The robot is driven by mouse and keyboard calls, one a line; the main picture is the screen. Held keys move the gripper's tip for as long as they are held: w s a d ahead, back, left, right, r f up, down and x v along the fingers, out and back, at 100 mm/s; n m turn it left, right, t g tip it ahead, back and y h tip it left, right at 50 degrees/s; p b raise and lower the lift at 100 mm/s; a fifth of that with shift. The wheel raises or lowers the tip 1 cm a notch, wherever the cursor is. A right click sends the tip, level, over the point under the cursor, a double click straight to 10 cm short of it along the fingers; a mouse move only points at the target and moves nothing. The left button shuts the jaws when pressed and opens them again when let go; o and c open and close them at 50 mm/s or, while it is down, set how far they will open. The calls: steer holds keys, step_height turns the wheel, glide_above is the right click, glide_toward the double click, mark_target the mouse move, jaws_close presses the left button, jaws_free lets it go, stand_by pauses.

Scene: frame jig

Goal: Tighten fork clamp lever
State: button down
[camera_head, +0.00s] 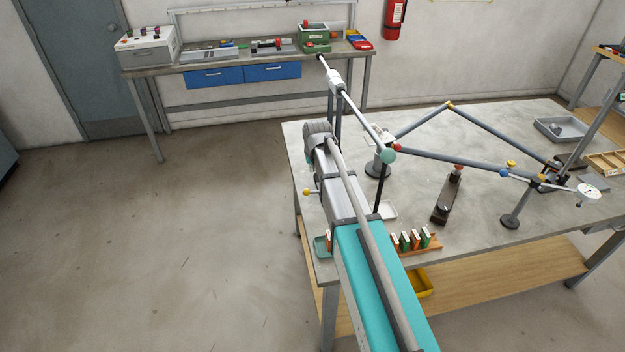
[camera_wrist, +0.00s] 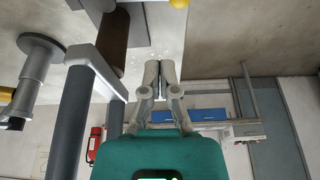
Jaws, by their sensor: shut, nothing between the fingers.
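In the wrist view, my gripper (camera_wrist: 156,68) has its two grey fingers together, with nothing between them. A yellow knob (camera_wrist: 178,3) shows at the top edge, beyond the fingertips and apart from them. In the head view, a yellow ball knob (camera_head: 307,192) sticks out left of my arm near the table's left edge. Its lever is mostly hidden behind the arm, and I cannot tell for certain that it is the fork clamp lever. The grey frame tubes (camera_head: 422,122) stand on the jig. In the wrist view, dark tubes (camera_wrist: 70,125) lie left of my gripper.
The table (camera_head: 480,130) carries a dark block (camera_head: 446,200) with a red knob, a rack of small green and orange pieces (camera_head: 416,241) and a dial gauge (camera_head: 587,191). A back bench (camera_head: 210,67) stands by the wall. Open floor lies left of the table.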

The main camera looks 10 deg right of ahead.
steer(key=shift+w+r, duration=0.2)
steer(key=shift+w, duration=0.3)
steer(key=shift+w+r, duration=0.15)
steer(key=shift+w, duration=0.3)
steer(key=shift+f, duration=0.15)
steer(key=b+x, duration=0.9)
steer(key=x, duration=0.1)
steer(key=shift+w+b, duration=0.15)
steer(key=shift+b, duration=0.25)
steer(key=shift+s+a+f, duration=0.1)
steer(key=shift+s+f, duration=0.1)
steer(key=shift+s, duration=1.85)
steer(key=shift+a, duration=0.25)
